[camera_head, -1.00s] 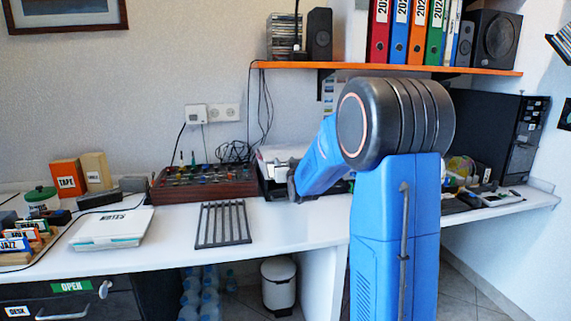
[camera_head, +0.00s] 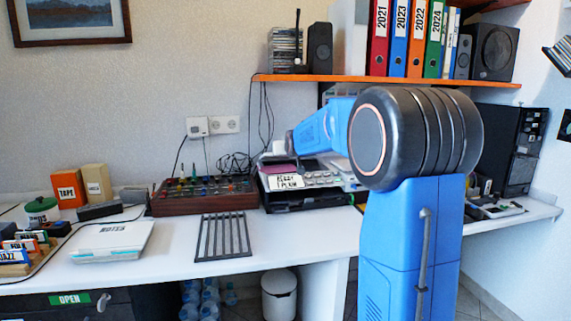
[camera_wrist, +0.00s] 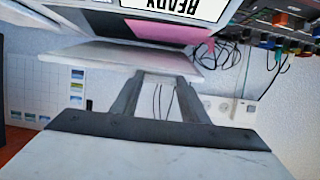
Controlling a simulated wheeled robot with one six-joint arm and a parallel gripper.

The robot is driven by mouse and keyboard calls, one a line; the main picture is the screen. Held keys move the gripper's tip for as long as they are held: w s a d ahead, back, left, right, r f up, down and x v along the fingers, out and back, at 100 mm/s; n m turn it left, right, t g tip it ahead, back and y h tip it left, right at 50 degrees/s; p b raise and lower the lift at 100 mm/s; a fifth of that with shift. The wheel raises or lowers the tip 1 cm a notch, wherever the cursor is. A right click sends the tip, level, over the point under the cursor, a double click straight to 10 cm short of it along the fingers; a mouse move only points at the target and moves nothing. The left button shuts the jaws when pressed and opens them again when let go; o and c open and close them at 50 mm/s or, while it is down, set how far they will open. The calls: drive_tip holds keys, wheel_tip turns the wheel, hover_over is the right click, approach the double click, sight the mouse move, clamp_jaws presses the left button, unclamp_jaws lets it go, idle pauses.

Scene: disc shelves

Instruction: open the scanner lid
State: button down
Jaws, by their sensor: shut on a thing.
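The scanner (camera_head: 290,200) is a dark, flat machine on the white desk, behind the striped rack. A pink sheet (camera_head: 281,170) and a white label (camera_head: 290,182) show on it. In the wrist view, the white scanner lid (camera_wrist: 110,62) has its edge at my fingertips, and the pink sheet (camera_wrist: 165,32) and a READY label lie beyond it. My gripper (camera_wrist: 158,77) is shut on the lid edge. In the head view my arm reaches over the back of the scanner, and the lid and fingertips are hard to make out there.
A wooden box of colored knobs (camera_head: 205,195) stands directly left of the scanner. A dark slatted rack (camera_head: 223,236) and a white notes case (camera_head: 113,241) lie on the desk. An orange shelf (camera_head: 390,79) with binders hangs above.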

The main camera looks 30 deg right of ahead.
drive_tip(key=shift+g, duration=0.4)
drive_tip(key=w+r, duration=0.1)
drive_tip(key=r, duration=0.1)
drive_tip(key=w+d+r, duration=0.1)
drive_tip(key=w+r, duration=0.1)
drive_tip(key=r, duration=0.1)
drive_tip(key=w+r, duration=0.2)
drive_tip(key=r, duration=0.1)
drive_tip(key=shift+d, duration=0.25)
drive_tip(key=w+d+r, duration=0.2)
drive_tip(key=w+r, duration=0.4)
drive_tip(key=w, duration=0.1)
drive_tip(key=shift+w+r, duration=0.15)
drive_tip(key=shift+w, duration=0.2)
drive_tip(key=shift+d, duration=0.1)
drive_tip(key=c, duration=1)
unclamp_jaws()
drive_tip(key=shift+s+r, duration=0.1)
drive_tip(key=shift+c, duration=0.2)
